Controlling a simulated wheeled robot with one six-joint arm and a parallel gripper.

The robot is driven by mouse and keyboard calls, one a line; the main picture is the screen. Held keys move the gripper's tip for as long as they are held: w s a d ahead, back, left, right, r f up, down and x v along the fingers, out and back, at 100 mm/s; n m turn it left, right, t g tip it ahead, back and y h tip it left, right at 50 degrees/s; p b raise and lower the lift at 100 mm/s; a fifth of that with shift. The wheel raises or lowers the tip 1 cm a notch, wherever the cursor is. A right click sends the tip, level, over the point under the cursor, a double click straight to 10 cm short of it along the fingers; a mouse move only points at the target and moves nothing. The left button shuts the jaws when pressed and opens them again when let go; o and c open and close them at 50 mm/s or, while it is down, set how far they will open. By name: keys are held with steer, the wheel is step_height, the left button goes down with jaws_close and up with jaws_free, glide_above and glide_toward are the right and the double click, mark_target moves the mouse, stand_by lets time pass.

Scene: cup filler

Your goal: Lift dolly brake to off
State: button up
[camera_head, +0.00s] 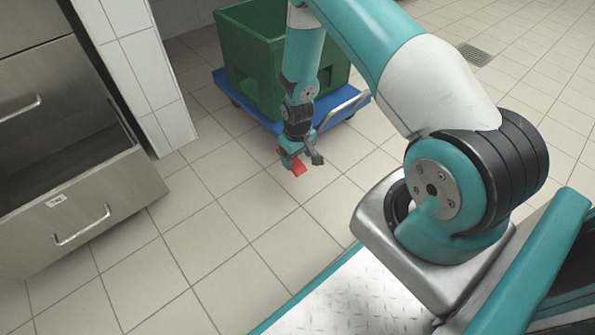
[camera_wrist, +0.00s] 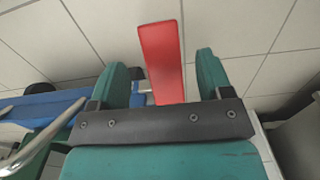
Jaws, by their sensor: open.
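The red brake lever (camera_head: 298,168) sticks out low at the front edge of the blue dolly (camera_head: 352,98). In the wrist view the red lever (camera_wrist: 163,55) lies between the two teal fingers and reaches out past their tips. My gripper (camera_head: 303,160) is open around the lever, with visible gaps on both sides in the wrist view (camera_wrist: 161,72). The fingers do not appear to touch it. The lever's base is hidden behind the dark gripper bar. In the wrist view the blue dolly (camera_wrist: 42,106) shows at left.
A green crate (camera_head: 245,60) stands on the dolly. A metal handle (camera_head: 345,108) rises at the dolly's front right; it also shows in the wrist view (camera_wrist: 35,140). A steel drawer (camera_head: 85,215) stands open at left. The tiled floor between is clear.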

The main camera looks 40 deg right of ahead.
mark_target(298, 166)
step_height(298, 166, down, 4)
steer(key=shift+f+b, duration=0.1)
steer(key=shift+b, duration=0.65)
steer(key=c, duration=1.2)
steer(key=shift+c, duration=0.4)
